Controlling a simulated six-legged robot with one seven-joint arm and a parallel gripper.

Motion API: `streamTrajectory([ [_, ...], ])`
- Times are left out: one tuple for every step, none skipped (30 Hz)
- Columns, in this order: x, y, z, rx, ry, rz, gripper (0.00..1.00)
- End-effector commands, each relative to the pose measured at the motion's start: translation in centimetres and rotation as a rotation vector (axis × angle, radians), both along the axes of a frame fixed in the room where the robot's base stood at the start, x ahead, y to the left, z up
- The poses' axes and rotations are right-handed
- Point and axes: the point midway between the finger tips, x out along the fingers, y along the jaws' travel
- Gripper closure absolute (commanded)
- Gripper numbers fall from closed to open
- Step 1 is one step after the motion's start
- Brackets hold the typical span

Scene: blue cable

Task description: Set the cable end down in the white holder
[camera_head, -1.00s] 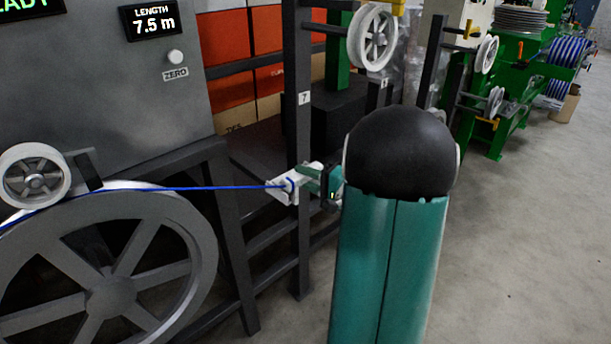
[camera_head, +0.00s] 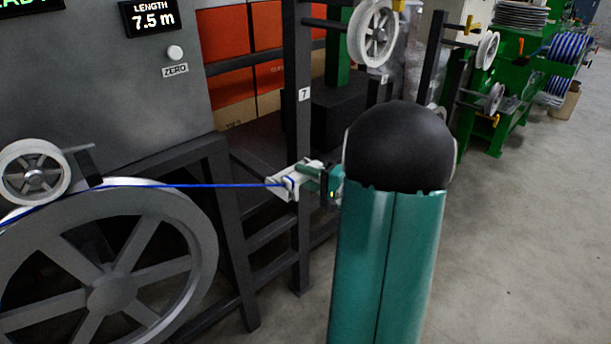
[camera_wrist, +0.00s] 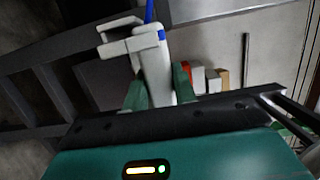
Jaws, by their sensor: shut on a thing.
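The blue cable (camera_head: 200,186) runs taut from the large grey wheel to the white parts at my gripper (camera_head: 314,172). In the wrist view, the green fingers of my gripper (camera_wrist: 160,82) are shut on a white cable end piece (camera_wrist: 153,66). A blue band shows near its tip, and the blue cable (camera_wrist: 149,12) leads away beyond it. The white holder (camera_wrist: 118,45) is a bracket right beside the tip. In the head view the white holder (camera_head: 280,187) is by the dark post. White parts overlap, so I cannot tell whether the end is seated.
The large grey wheel (camera_head: 180,225) and a small white pulley (camera_head: 34,172) stand at left, below a grey panel reading 7.5 m. A dark post (camera_head: 303,230) marked 7 rises behind the holder. Open floor (camera_head: 530,240) lies at right.

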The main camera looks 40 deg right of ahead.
Motion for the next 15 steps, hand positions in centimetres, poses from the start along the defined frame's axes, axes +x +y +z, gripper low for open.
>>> streamTrajectory([
  [0.0,0.0,-0.05,0.0,0.0,0.0,0.93],
  [0.0,0.0,-0.09,0.0,0.0,0.0,0.93],
  [0.0,0.0,-0.12,0.0,0.0,0.0,0.93],
  [0.0,0.0,-0.16,0.0,0.0,0.0,0.93],
  [0.0,0.0,-0.19,0.0,0.0,0.0,0.93],
  [0.0,0.0,-0.23,0.0,0.0,0.0,0.93],
  [0.0,0.0,-0.22,0.0,0.0,0.0,0.69],
  [0.0,0.0,-0.21,0.0,0.0,0.0,0.63],
  [0.0,0.01,-0.21,0.0,0.0,0.0,0.55],
  [0.0,0.01,-0.21,0.0,0.0,0.0,0.49],
  [0.0,0.01,-0.21,0.0,0.0,0.0,0.48],
  [0.0,0.01,-0.21,0.0,0.0,0.0,0.48],
  [0.0,0.01,-0.21,0.0,0.0,0.0,0.48],
  [0.0,0.01,-0.21,0.0,0.0,0.0,0.48],
  [0.0,0.01,-0.21,0.0,0.0,0.0,0.48],
])
